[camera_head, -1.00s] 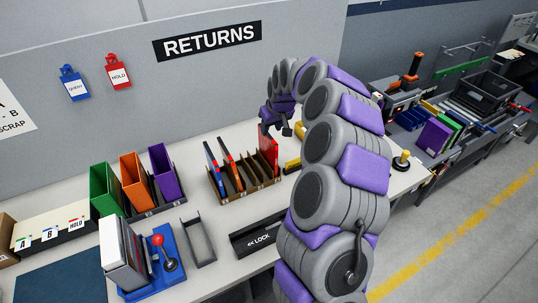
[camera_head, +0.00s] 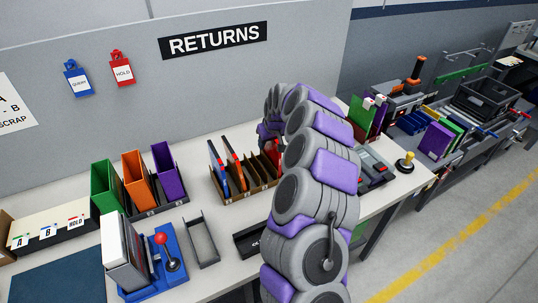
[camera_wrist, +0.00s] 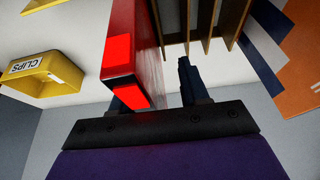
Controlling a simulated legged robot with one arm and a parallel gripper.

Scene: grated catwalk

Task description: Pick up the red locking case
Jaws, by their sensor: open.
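The red locking case (camera_wrist: 120,55) stands upright in the wrist view, with a bright red lit panel on its narrow face. In the head view only a sliver of red shows beside my gripper (camera_head: 268,138); my arm hides most of it. In the wrist view my gripper (camera_wrist: 160,92) is open. Its right finger stands apart from the case's right side, and its left finger is partly hidden behind the case's lower end. I cannot tell whether either finger touches it.
A slotted brown rack (camera_head: 235,196) holds blue and orange-red cases left of my gripper. A yellow CLIPS bin (camera_wrist: 45,75) is close on the left in the wrist view. Green, orange and purple (camera_head: 168,170) holders stand further left. A grey tray (camera_head: 202,240) sits in front.

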